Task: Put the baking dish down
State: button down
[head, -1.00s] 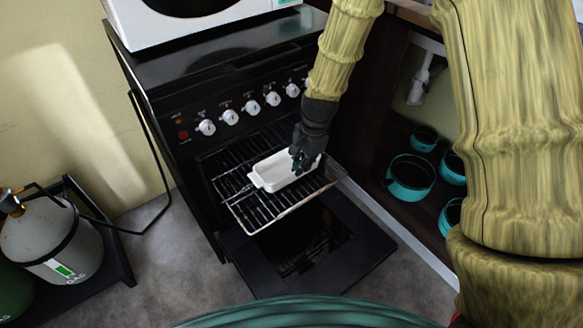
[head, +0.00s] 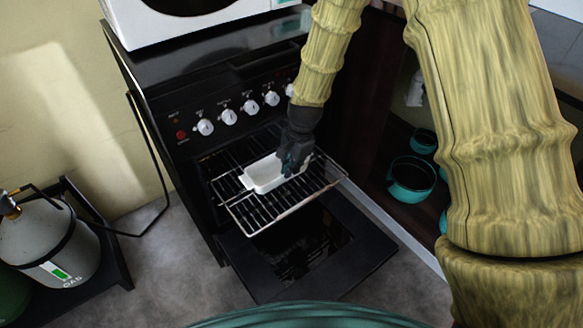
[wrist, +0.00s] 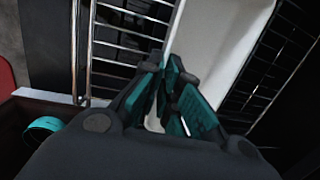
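The white rectangular baking dish (head: 262,174) is at the pulled-out oven rack (head: 262,222), upright and empty. It looks level, resting on the bars or just above them; I cannot tell which. My gripper (head: 290,163) is at the dish's right end with its fingers closed on the end wall. In the wrist view, the teal finger pads (wrist: 179,98) are close together at the near end of the dish (wrist: 222,40), which stretches away between the rack bars. The fingers hide part of that end.
The black oven (head: 190,100) has its door (head: 335,262) dropped open below the rack. A microwave (head: 140,28) stands on top. A gas cylinder (head: 50,238) is at left. Teal pots (head: 411,178) sit on a shelf at right. Rack bars are free around the dish.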

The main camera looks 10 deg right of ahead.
jog(key=shift+f, duration=0.1)
jog(key=c, duration=1.6)
grip_release()
jog(key=shift+c, duration=0.2)
notch_tip(320, 180, up, 12)
jog(key=d+p, duration=0.1)
jog(key=p, duration=0.1)
jog(key=shift+s+d+p, duration=0.3)
jog(key=shift+s+d, duration=0.05)
jog(key=shift+d, duration=0.05)
